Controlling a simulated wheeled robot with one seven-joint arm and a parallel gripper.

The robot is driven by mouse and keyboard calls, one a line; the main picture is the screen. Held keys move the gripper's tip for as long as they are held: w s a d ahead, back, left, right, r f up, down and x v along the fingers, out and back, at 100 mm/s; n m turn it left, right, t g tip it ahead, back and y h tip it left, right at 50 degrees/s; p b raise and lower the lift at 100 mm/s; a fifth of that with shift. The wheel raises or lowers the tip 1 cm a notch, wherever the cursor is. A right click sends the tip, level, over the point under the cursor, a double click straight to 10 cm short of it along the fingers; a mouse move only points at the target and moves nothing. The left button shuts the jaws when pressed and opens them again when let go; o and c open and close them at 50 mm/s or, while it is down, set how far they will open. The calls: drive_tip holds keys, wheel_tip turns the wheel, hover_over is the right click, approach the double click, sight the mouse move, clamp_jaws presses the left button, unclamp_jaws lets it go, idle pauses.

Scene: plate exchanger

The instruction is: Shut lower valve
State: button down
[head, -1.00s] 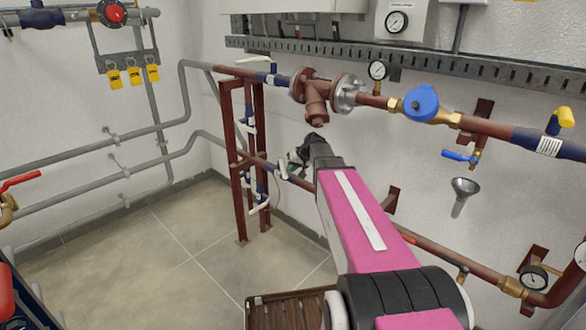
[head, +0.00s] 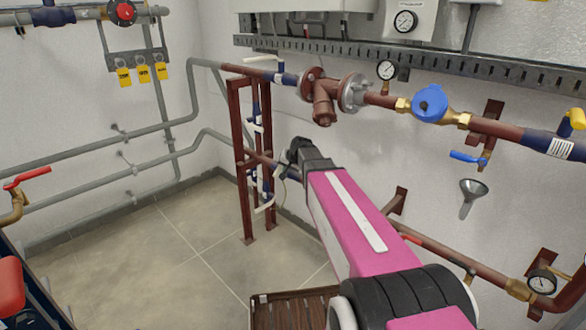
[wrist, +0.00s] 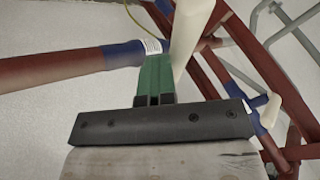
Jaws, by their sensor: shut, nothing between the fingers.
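The lower pipe (head: 262,160) runs along the wall behind my arm. It shows in the wrist view as a brown-red pipe (wrist: 50,72) with a blue section (wrist: 122,54) and a white label. A long cream valve handle (wrist: 190,28) stands just right of my fingers in the wrist view, close beside them; I cannot tell whether they touch. My gripper (wrist: 155,75) has its green fingers together, with nothing held. In the head view my gripper (head: 297,150) is near the right post of the red frame and hides the lower valve's handle.
A red frame (head: 240,130) carries small vertical piping with cream-handled valves (head: 265,203). The upper pipe (head: 380,99) with a blue-capped fitting (head: 430,103) runs above my arm. A brown slatted surface (head: 290,312) is below. The floor (head: 150,262) at left is clear.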

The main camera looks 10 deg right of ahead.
sight(276, 170)
drive_tip(key=a+m+h, duration=0.1)
drive_tip(key=a, duration=0.1)
drive_tip(key=w+a+m, duration=0.1)
drive_tip(key=a+m, duration=0.1)
drive_tip(key=shift+w+t+h, duration=0.15)
drive_tip(key=shift+t+h, duration=0.15)
drive_tip(key=shift+h, duration=0.1)
drive_tip(key=shift+w+a, duration=0.5)
drive_tip(key=shift+a, duration=0.25)
drive_tip(key=shift+w+a, duration=0.45)
drive_tip(key=shift+a, duration=0.25)
drive_tip(key=shift+w+a, duration=0.1)
drive_tip(key=s+d, duration=0.2)
drive_tip(key=s, duration=0.1)
drive_tip(key=s+d, duration=0.1)
drive_tip(key=shift+s+r, duration=0.15)
drive_tip(key=a+v, duration=0.1)
drive_tip(key=v, duration=0.8)
drive_tip(key=s+d+f+n+g, duration=0.3)
drive_tip(key=s+d+f, duration=0.2)
drive_tip(key=s+f, duration=0.5)
drive_tip(key=s+d+f+n+g+h, duration=0.1)
drive_tip(key=s+d+f+n+g, duration=0.2)
drive_tip(key=s+d+f, duration=0.3)
drive_tip(key=s+f+g, duration=0.1)
drive_tip(key=s+f, duration=0.3)
drive_tip(key=s, duration=0.1)
drive_tip(key=shift+h, duration=0.3)
drive_tip(key=shift+f, duration=0.1)
